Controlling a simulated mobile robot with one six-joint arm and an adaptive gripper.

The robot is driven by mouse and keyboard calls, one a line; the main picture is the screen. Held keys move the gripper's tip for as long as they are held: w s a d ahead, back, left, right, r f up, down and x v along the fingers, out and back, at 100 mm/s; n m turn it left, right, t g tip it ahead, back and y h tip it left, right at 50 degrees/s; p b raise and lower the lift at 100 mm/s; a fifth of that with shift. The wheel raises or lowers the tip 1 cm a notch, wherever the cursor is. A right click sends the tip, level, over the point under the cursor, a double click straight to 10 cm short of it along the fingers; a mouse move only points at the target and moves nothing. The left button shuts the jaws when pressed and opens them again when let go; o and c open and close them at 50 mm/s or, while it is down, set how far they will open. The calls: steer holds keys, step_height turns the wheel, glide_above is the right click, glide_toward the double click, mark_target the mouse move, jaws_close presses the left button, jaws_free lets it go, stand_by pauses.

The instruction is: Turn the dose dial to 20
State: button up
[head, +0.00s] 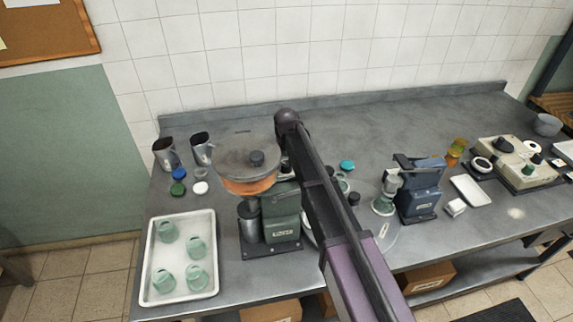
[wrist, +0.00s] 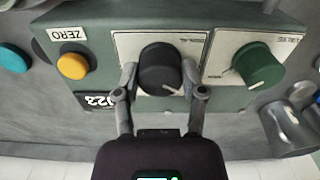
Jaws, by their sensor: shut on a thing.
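In the wrist view a black round dial (wrist: 160,68) sits on a white plate on a grey-green panel. A white pointer mark shows at its lower right edge; its scale is mostly hidden and the lettering is unreadable. My gripper (wrist: 160,84) is shut on the dial, one finger on each side. In the head view my arm covers the gripper and the dial. The green machine (head: 281,199) with an orange-sided hopper stands behind and left of my arm; I cannot tell for certain that it carries this panel.
A green knob (wrist: 258,66) and a yellow button (wrist: 73,66) labelled ZERO flank the dial. A metal cup (wrist: 288,128) is near the right finger. A white tray (head: 153,290) of green jars, a blue device (head: 420,189) and a beige device (head: 510,158) share the bench.

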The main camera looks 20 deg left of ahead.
stand_by(0.3)
steer(key=o, duration=1.1)
steer(key=shift+o, duration=0.2)
steer(key=shift+r, duration=0.1)
